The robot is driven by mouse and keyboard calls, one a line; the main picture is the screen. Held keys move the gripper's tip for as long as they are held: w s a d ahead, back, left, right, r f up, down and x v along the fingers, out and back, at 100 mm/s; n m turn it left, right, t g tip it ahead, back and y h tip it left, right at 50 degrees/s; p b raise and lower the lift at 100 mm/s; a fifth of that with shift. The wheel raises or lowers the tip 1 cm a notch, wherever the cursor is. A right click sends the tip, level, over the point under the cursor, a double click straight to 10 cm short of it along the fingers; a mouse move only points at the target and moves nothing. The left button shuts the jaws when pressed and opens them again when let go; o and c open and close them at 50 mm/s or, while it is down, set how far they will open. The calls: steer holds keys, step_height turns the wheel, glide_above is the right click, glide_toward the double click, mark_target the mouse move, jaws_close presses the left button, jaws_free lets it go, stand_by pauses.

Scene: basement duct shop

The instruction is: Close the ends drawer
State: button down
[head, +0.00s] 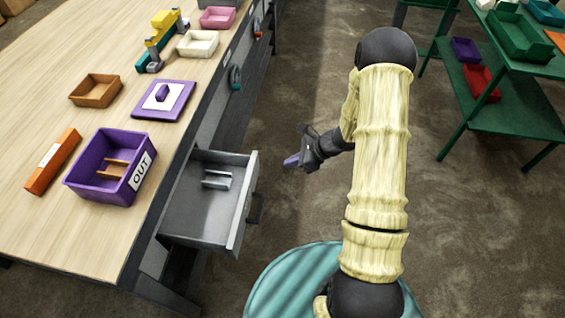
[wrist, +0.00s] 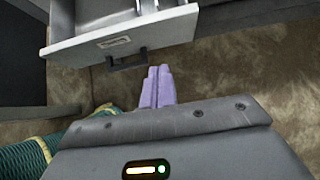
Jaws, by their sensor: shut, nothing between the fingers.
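The grey metal drawer (head: 190,220) stands pulled out from the side of the workbench. A small metal channel piece (head: 217,179) lies inside it. Its dark handle (head: 256,208) is on the front panel. In the wrist view the drawer front (wrist: 165,30) carries a small label, too small to read, and the handle (wrist: 127,61) sits below it. My gripper (head: 291,161) is shut and empty, in front of the drawer and apart from it in the head view. In the wrist view its purple fingers (wrist: 158,82) point toward the drawer front, just right of the handle.
The wooden bench top (head: 60,225) holds a purple OUT tray (head: 90,190), an orange block (head: 52,161), an orange-brown tray (head: 95,90) and other items. Green shelving (head: 510,110) stands at the right. The floor (head: 300,100) between them is clear.

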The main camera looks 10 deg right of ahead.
mark_target(254, 171)
steer(key=shift+w+a+f+p, duration=0.2)
steer(key=shift+w+a+f, duration=0.4)
steer(key=shift+a+f, duration=0.7)
steer(key=shift+w+a+f+p, duration=0.15)
steer(key=shift+w+a+f, duration=0.5)
steer(key=shift+a, duration=1.2)
steer(key=shift+w+a+f+p, duration=0.2)
steer(key=shift+w+a+f, duration=0.3)
steer(key=shift+a+f, duration=0.85)
steer(key=shift+w+a+r, duration=0.15)
steer(key=shift+a+r, duration=0.1)
steer(key=shift+a, duration=0.05)
